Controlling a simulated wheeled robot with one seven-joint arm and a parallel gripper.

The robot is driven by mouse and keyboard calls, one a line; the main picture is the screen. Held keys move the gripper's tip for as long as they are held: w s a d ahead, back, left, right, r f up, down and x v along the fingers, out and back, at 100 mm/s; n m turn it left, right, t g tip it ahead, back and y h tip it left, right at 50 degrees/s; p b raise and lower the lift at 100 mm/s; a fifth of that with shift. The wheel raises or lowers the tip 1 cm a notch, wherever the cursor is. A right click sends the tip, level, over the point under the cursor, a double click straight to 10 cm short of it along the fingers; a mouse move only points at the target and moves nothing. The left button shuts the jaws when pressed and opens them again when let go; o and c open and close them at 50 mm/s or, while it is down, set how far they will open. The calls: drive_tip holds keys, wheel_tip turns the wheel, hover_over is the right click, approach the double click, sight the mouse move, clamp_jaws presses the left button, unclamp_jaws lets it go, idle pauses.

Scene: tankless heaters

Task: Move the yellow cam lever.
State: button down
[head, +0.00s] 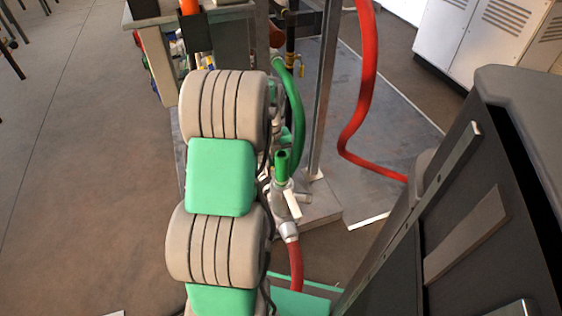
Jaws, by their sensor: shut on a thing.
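I cannot make out a yellow cam lever for certain. A small yellow piece (301,68) shows beside a dark upright pipe at the top centre; it is too small to tell what it is. A silver hose coupling (288,231) with a pale flat piece beside it joins a red hose end at the lower centre. My white and green arm stands in front of the pipework and hides part of it. My gripper does not show; what it holds cannot be seen.
A green hose (294,110) curves beside my arm. A long red hose (360,110) hangs to the right near a metal post (325,90). A large dark unit (470,220) fills the lower right. White cabinets (490,40) stand behind. The floor (80,180) at left is clear.

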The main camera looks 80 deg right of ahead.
drive_tip(key=shift+s, duration=0.1)
drive_tip(key=c, duration=1.3)
unclamp_jaws()
drive_tip(key=shift+f+b, duration=0.1)
drive_tip(key=shift+b, duration=0.2)
